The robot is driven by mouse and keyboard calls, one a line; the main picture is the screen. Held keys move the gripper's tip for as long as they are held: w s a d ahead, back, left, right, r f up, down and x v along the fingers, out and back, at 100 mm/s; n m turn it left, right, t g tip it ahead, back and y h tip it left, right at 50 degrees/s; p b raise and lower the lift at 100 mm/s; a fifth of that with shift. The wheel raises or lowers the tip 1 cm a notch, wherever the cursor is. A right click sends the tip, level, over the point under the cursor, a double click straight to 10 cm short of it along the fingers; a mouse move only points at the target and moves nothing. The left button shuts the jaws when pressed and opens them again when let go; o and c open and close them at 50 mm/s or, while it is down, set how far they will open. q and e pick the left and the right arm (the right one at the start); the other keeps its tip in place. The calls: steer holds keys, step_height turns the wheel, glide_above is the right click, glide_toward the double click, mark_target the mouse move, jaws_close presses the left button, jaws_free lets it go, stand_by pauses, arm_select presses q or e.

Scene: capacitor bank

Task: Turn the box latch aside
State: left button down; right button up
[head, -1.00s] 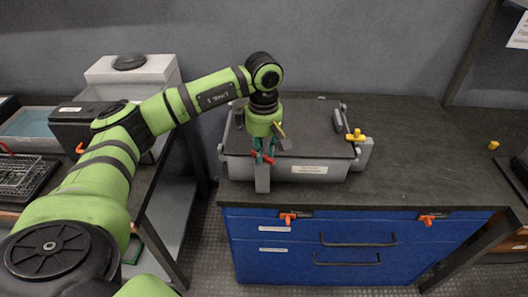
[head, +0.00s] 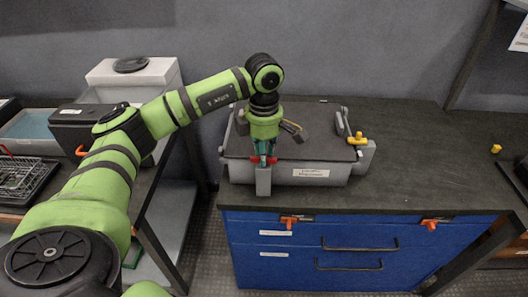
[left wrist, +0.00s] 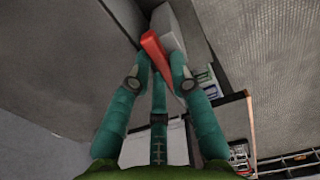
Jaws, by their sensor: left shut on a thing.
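The grey box (head: 322,182) with a dark flat lid (head: 312,147) stands on the dark worktop near its front left. A red latch (head: 262,160) is at the box's front edge, above a grey upright block (head: 263,184). My left gripper (head: 264,157) points down over that edge and is shut on the latch. The fingers hide part of the latch. My right gripper is not in view.
The blue drawer cabinet (head: 290,238) below has orange latches (head: 290,221). The worktop right of the box is mostly clear, with a small yellow piece (head: 496,149). A side bench at left holds a wire basket (head: 24,178).

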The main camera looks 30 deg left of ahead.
arm_select(q)
steer(key=c, duration=1.1)
jaws_free()
steer(key=shift+r, duration=0.15)
step_height(320, 180, up, 12)
steer(key=shift+f, duration=0.1)
